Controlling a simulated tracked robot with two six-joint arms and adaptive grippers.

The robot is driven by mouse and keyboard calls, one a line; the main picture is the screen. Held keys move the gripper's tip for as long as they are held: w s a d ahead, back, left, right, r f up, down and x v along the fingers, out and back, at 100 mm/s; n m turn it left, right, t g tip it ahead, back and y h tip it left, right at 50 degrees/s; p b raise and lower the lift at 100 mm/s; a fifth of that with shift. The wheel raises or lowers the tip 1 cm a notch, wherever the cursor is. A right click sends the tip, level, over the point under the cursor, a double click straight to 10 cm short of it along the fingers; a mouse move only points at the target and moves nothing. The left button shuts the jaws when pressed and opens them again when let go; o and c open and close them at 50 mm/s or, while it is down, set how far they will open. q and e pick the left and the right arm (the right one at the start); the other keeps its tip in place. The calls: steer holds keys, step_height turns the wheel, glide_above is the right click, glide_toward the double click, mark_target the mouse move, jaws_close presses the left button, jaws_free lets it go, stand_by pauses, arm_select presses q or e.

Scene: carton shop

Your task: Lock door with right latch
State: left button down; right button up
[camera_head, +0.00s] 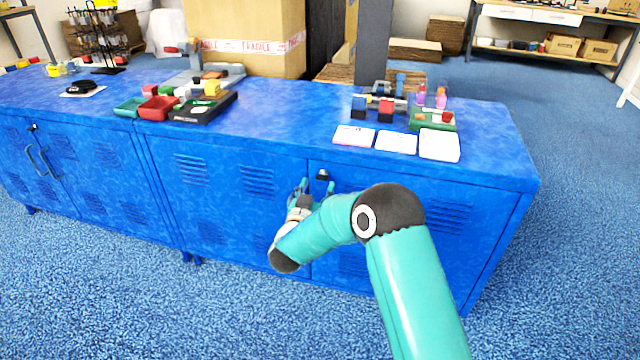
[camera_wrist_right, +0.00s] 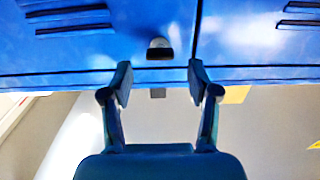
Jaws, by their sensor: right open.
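The blue cabinet has a left door (camera_head: 215,205) and a right door (camera_head: 445,245); both look flush with the front. A small dark latch (camera_head: 322,174) sits at the top of the right door, just right of the seam. My right gripper (camera_head: 314,186) is open and empty at the cabinet front, close to this latch. In the right wrist view the latch (camera_wrist_right: 160,48) shows just beyond the gap between the two spread fingertips (camera_wrist_right: 162,84). I cannot tell whether a finger touches it. The handle area is hidden behind my right arm. My left gripper is out of view.
The cabinet top (camera_head: 290,125) holds white cards (camera_head: 396,142), small bins (camera_head: 158,108) and a black tray (camera_head: 205,108). A second blue cabinet (camera_head: 100,170) with its own handles (camera_head: 42,162) adjoins at left. The blue carpet (camera_head: 230,310) in front is clear.

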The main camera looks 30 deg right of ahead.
mark_target(321, 179)
steer(key=shift+x, duration=1.8)
